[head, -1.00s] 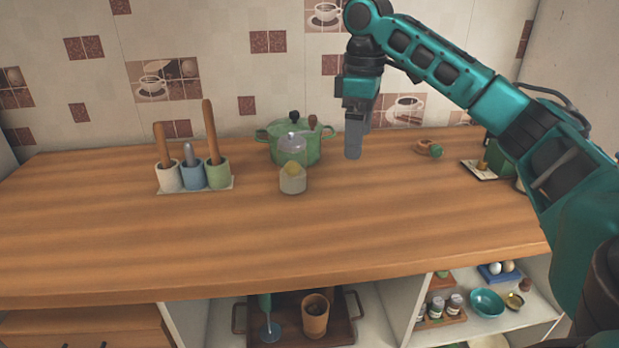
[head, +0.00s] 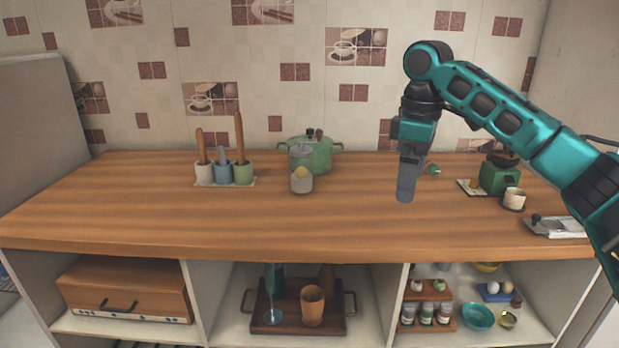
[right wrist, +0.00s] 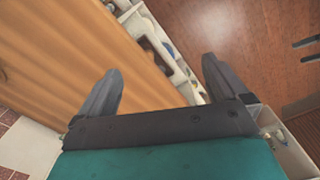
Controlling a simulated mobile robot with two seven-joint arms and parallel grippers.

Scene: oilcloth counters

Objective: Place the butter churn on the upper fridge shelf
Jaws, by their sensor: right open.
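I cannot pick out the butter churn with certainty. A small pale jar with a yellow top (head: 301,181) stands on the counter in front of a green lidded pot (head: 320,153). A brown wooden cup (head: 312,305) stands on a tray in the middle bay below. The fridge's upper shelf is not recognisable in these frames. My right gripper (head: 407,190) points down over the counter, right of the pot. In the right wrist view the gripper (right wrist: 162,70) is open, with nothing between its fingers. My left gripper is out of view.
Utensil pots (head: 224,172) stand at the counter's back left. A green appliance (head: 498,178), a cup (head: 514,198) and a grater-like board (head: 556,227) are at the right. The wooden counter's (head: 250,228) front is clear. Bays below hold a breadbox (head: 125,287) and spice jars (head: 426,313).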

